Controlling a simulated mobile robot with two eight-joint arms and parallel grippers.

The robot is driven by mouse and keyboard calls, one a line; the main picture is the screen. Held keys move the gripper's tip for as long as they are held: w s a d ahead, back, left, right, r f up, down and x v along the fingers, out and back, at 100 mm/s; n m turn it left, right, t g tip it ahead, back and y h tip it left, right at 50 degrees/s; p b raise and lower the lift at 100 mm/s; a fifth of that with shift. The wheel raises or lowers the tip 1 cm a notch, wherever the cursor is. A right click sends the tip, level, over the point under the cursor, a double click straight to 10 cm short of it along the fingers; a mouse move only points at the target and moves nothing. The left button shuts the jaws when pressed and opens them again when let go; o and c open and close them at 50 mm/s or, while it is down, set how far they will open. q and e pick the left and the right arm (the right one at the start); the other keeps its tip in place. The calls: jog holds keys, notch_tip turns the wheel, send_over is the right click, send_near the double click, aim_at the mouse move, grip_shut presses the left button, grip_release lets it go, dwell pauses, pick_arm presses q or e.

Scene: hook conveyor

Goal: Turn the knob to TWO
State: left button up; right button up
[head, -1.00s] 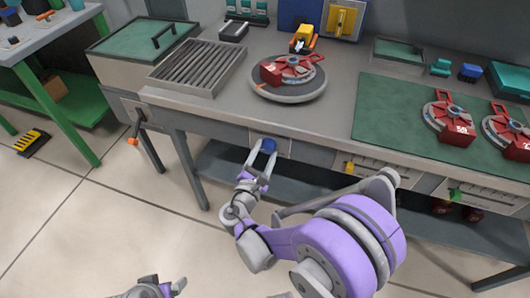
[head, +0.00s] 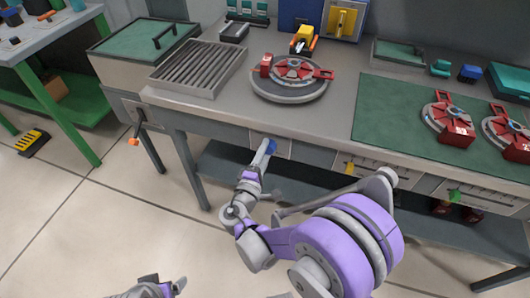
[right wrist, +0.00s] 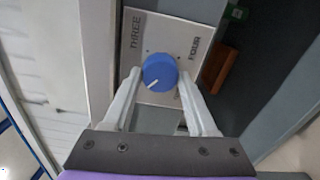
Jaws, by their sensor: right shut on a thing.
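The blue knob (head: 270,146) sits on a light plate on the front of the workbench. In the right wrist view the knob (right wrist: 160,70) has a white pointer mark aimed to the lower left. The label plate (right wrist: 182,30) shows THREE at the upper left and FOUR at the right. The plate's lower part is hidden by my fingers, so other labels cannot be read. My right gripper (right wrist: 160,82) is shut on the knob, one finger on each side. My left gripper (head: 176,286) shows only partly at the bottom edge, and its jaw state is unclear.
Above the knob a round turntable (head: 290,96) carries a red fixture (head: 296,68). A slatted rack (head: 200,68) stands to its left. A green mat (head: 385,115) with more red fixtures lies to the right. Sliders with yellow and green tabs line the bench front.

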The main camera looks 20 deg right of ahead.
jog(key=shift+m, duration=0.7)
jog(key=o, duration=1.4)
jog(key=shift+c, duration=0.2)
jog(key=v, duration=1.1)
jog(key=shift+w, duration=0.1)
